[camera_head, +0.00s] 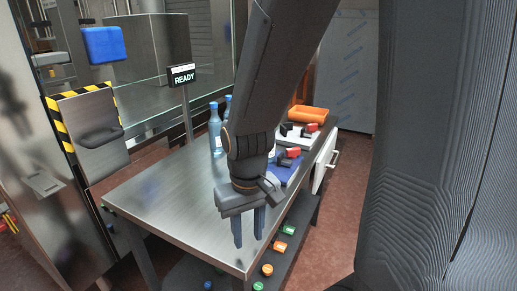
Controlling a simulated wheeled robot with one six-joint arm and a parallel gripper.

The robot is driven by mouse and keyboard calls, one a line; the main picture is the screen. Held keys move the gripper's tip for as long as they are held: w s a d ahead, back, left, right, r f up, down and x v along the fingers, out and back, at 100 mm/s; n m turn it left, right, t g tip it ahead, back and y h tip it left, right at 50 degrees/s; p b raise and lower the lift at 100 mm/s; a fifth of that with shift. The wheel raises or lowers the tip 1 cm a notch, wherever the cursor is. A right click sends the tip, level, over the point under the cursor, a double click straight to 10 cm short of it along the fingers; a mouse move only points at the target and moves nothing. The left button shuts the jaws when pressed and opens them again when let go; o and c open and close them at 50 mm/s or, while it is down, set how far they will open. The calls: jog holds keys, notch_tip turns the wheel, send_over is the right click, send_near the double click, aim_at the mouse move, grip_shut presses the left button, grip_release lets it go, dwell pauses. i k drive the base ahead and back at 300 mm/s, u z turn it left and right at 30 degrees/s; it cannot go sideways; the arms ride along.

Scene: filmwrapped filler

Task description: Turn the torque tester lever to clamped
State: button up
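My gripper (248,238) hangs fingers-down over the near right edge of the steel table (165,205). Its two fingers are apart with nothing between them. Behind it, to the right, a dark device with a red part (293,152) sits on a blue base. Farther back, a similar dark and red device (311,127) sits on a white base. Either may be the torque tester; I cannot tell which. My arm and wrist partly cover the blue base, and no lever position can be read. The gripper is apart from both devices in the picture.
Blue bottles (215,130) stand at the table's far left edge. An orange tray (308,114) lies at the far end. A sign reading READY (182,75) stands on a post behind the table. Small coloured items lie on the lower shelf. The table's near left is clear.

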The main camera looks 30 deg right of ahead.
aim_at(292, 153)
jog(key=u, duration=0.2)
jog(key=k, duration=0.55)
jog(key=z, duration=0.95)
jog(key=i, duration=0.5)
jog(key=u, duration=0.05)
